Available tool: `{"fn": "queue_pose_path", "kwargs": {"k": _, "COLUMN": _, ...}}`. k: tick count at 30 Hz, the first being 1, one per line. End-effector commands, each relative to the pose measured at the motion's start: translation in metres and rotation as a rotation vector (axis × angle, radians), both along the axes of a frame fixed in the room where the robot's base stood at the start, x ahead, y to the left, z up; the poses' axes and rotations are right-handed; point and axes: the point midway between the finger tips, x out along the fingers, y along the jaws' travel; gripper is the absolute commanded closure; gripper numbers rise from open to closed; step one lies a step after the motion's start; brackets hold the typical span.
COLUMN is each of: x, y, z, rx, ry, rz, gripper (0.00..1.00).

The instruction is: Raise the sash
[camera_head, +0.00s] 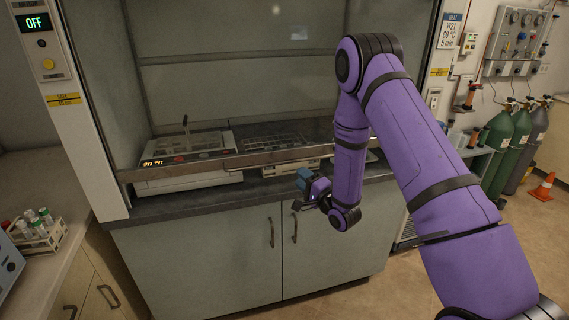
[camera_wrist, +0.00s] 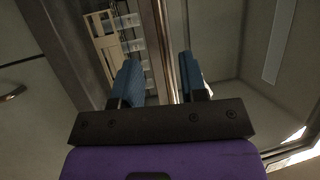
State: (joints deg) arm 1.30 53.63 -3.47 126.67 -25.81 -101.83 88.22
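The fume hood's sash is a large glass pane with a metal rail (camera_head: 225,161) along its bottom edge. The rail hangs low, a little above the dark worktop at the hood's front. My gripper (camera_head: 303,181) is in front of the hood, just below the right part of the rail in the head view. In the wrist view my gripper (camera_wrist: 159,68) is open, its two blue fingers apart with nothing held. A long rail-like edge (camera_wrist: 170,45) shows beyond and between the fingers. I cannot tell how far it is from them.
Inside the hood stand a hot plate-like device (camera_head: 190,172) with a lit display and a rack (camera_head: 275,142). Cabinet doors (camera_head: 235,250) with handles lie below. A tube rack (camera_head: 38,235) is on the left bench. Gas cylinders (camera_head: 500,145) and an orange cone (camera_head: 543,187) stand right.

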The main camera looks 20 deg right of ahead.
Motion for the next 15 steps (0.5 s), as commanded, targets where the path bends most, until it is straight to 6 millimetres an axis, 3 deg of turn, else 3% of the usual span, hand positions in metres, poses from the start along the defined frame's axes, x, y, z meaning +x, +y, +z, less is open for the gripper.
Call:
{"fn": "queue_pose_path", "kwargs": {"k": 9, "x": 0.051, "y": 0.023, "z": 0.011, "rx": -0.002, "ry": -0.004, "rz": 0.003, "gripper": 0.61}}
{"fn": "queue_pose_path", "kwargs": {"k": 15, "x": 0.075, "y": 0.032, "z": 0.016, "rx": -0.003, "ry": -0.002, "rz": 0.001, "gripper": 0.61}}
